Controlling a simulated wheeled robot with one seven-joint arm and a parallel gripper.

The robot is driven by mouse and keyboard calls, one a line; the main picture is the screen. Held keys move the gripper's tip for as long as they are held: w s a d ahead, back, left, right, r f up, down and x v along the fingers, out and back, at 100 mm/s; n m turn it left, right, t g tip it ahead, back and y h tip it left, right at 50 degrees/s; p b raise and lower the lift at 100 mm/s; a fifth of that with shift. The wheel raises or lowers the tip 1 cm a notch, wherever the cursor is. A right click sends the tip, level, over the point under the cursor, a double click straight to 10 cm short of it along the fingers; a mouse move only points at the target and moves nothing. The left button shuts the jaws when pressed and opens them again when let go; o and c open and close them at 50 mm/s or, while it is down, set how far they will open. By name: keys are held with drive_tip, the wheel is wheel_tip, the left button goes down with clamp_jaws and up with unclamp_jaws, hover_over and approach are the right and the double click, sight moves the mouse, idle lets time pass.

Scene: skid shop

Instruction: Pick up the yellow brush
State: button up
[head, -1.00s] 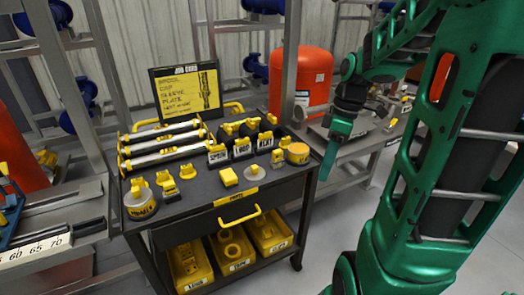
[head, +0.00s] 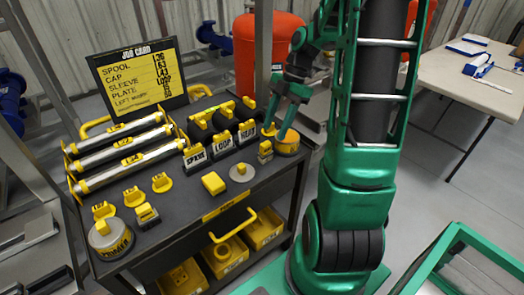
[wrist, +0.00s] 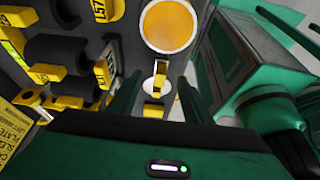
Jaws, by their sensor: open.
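I cannot tell for certain which piece is the yellow brush. A small upright yellow piece with a grey lower part (head: 265,152) stands on the cart top beside the round tub, just below my gripper. It seems to be the yellow piece (wrist: 160,76) seen between the fingers in the wrist view. A similar yellow-and-grey piece (head: 147,215) stands at the cart's front left. My gripper (head: 279,118) is open and empty, pointing down above the cart's right end; its fingers also show in the wrist view (wrist: 158,88). Contact is not visible.
The round tub with an orange top (head: 287,143) stands close to the fingers. Black holders labelled SPARK, LOOP and HEAT (head: 222,143) stand to the left. A yellow block (head: 213,183) and a grey disc (head: 241,172) lie in front.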

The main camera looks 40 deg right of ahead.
sight(267, 142)
drive_tip(key=shift+w+a+f, duration=0.15)
drive_tip(key=shift+a+f, duration=0.75)
drive_tip(key=shift+f, duration=0.3)
drive_tip(key=shift+s+x, duration=0.2)
drive_tip(key=shift+x, duration=2.5)
drive_tip(key=shift+a+r, duration=0.15)
drive_tip(key=shift+c, duration=0.3)
clamp_jaws()
